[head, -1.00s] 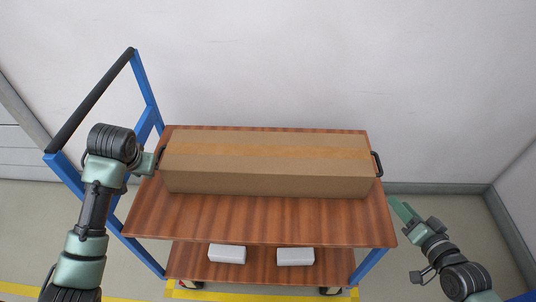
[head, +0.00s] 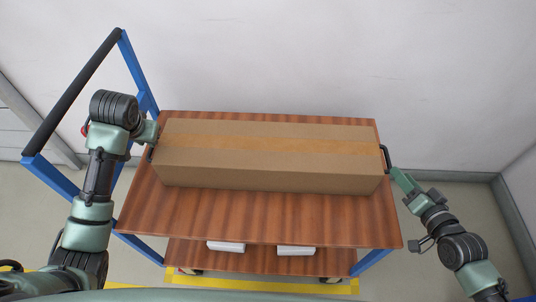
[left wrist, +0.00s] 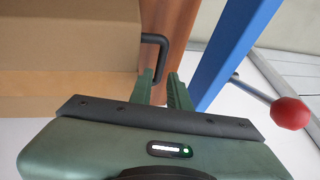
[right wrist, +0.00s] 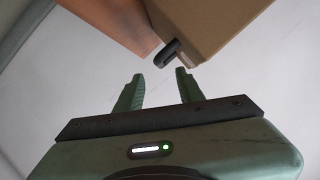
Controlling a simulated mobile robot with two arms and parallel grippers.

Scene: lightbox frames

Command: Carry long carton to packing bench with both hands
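The long brown carton (head: 270,170) lies flat on the top deck of a trolley in the head view, with a tan tape strip along its top. It has a black handle at each end. My left gripper (left wrist: 160,76) is at the left handle (left wrist: 156,42), its fingers close together on either side of the bar. My right gripper (right wrist: 159,73) is open and empty, just short of the right handle (right wrist: 167,53), which is a little beyond its fingertips. The right handle also shows in the head view (head: 386,158). No packing bench is recognisable.
The trolley has a wooden top deck (head: 260,218), a blue frame and a push bar (head: 72,92) at the left, near my left arm. Two white boxes (head: 226,246) (head: 296,250) are on its lower shelf. A white wall (head: 300,60) stands close behind. A red knob (left wrist: 290,113) is near my left gripper.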

